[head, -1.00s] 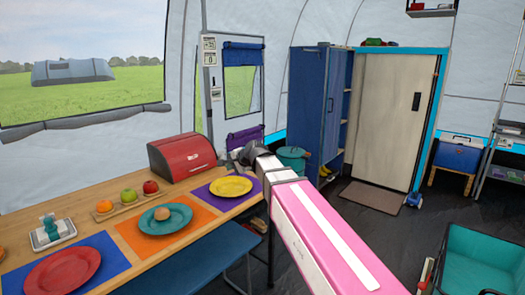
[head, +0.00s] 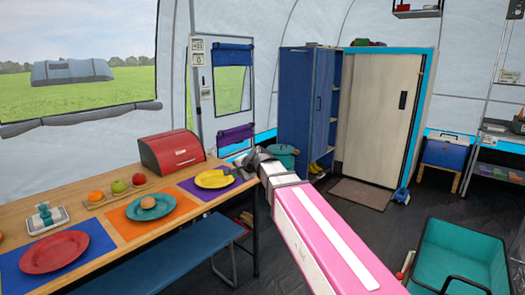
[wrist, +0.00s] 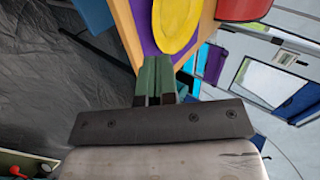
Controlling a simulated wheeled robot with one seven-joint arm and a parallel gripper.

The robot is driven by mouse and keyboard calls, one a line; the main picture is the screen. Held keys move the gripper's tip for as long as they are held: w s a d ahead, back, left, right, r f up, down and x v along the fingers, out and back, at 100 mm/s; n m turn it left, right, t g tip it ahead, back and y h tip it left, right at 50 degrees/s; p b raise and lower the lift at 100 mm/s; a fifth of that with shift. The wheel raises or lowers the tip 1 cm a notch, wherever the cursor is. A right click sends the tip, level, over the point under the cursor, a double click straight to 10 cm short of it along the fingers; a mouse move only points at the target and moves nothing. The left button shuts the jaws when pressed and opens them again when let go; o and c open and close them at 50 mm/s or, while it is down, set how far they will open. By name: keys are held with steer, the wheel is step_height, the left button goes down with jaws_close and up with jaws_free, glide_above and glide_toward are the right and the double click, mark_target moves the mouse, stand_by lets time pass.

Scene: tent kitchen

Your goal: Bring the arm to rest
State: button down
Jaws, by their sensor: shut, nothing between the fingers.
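My gripper (head: 241,163) is at the end of my outstretched pink and white arm, by the right end of the wooden table (head: 112,221). In the wrist view its two green fingers (wrist: 155,72) are together with nothing between them. They point at the table's corner, beside the purple mat (wrist: 145,28) and the yellow plate (wrist: 176,22). In the head view the yellow plate (head: 213,179) lies just left of the gripper. I cannot tell how high the fingers are above the table.
A red bread box (head: 172,152), an orange plate mat (head: 160,223) and a red plate (head: 54,252) are on the table. A blue bench (head: 165,262) runs along its front. A teal-lined crate (head: 458,260) stands at right. Dark floor is open toward the doormat (head: 361,194).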

steer(key=s+d+f+n+g+h, duration=0.3)
steer(key=s+d+f, duration=0.6)
steer(key=d+f, duration=0.4)
steer(key=s+d+f+n+g+h, duration=0.3)
steer(key=s+d+f, duration=0.7)
steer(key=d+f, duration=0.4)
steer(key=d+n+h, duration=0.1)
steer(key=d, duration=0.1)
steer(key=shift+d+f+g+h, duration=0.25)
steer(key=shift+d+g+h, duration=0.05)
steer(key=shift+g, duration=0.1)
steer(key=shift+a, duration=0.1)
